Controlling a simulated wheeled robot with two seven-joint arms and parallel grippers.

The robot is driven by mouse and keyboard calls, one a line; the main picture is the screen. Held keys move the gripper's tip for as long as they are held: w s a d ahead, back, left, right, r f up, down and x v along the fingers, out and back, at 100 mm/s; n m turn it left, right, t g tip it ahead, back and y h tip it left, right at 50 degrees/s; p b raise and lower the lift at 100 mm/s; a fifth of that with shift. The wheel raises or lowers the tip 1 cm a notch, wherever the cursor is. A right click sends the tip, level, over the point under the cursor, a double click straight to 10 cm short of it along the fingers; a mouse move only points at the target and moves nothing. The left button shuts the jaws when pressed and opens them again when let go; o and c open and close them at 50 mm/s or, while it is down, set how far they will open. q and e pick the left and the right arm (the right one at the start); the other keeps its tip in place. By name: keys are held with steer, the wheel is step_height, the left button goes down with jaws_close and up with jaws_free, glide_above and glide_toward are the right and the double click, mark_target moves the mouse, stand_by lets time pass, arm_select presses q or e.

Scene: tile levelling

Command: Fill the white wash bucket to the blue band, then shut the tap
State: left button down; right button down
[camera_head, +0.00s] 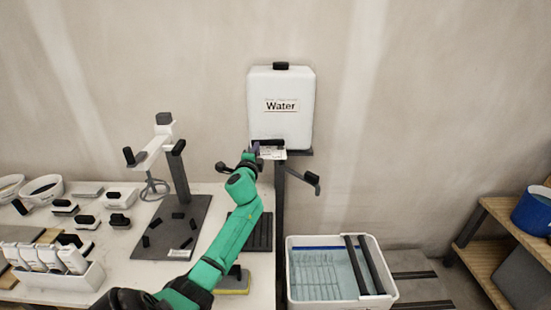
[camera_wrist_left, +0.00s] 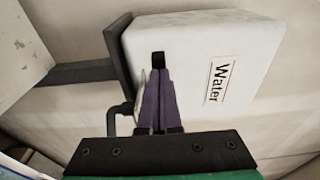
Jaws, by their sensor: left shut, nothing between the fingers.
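The white wash bucket (camera_head: 330,304) stands low at the lower right and holds pale bluish water (camera_head: 318,277). The blue band (camera_head: 312,248) shows along its back inner wall, just above the water surface. The white water tank (camera_head: 281,105) stands above and behind it on a dark stand. My left gripper (camera_head: 256,148) is at the tank's lower front; its purple fingers (camera_wrist_left: 158,92) are shut and empty. A small black part (camera_wrist_left: 158,58), perhaps the tap lever, shows at the fingertips. The tap is mostly hidden and its setting cannot be told. My right gripper is out of view.
Two dark bars (camera_head: 363,265) cross the bucket's right side. A dark arm with a block end (camera_head: 312,179) juts out below the tank. The table (camera_head: 120,262) at left carries a dark-based stand and several tools. A shelf with a blue bucket (camera_head: 533,212) stands at right.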

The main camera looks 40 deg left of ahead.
arm_select(q)
steer(key=shift+w+a, duration=0.2)
steer(key=shift+a, duration=0.05)
steer(key=shift+r, duration=0.15)
stand_by(0.4)
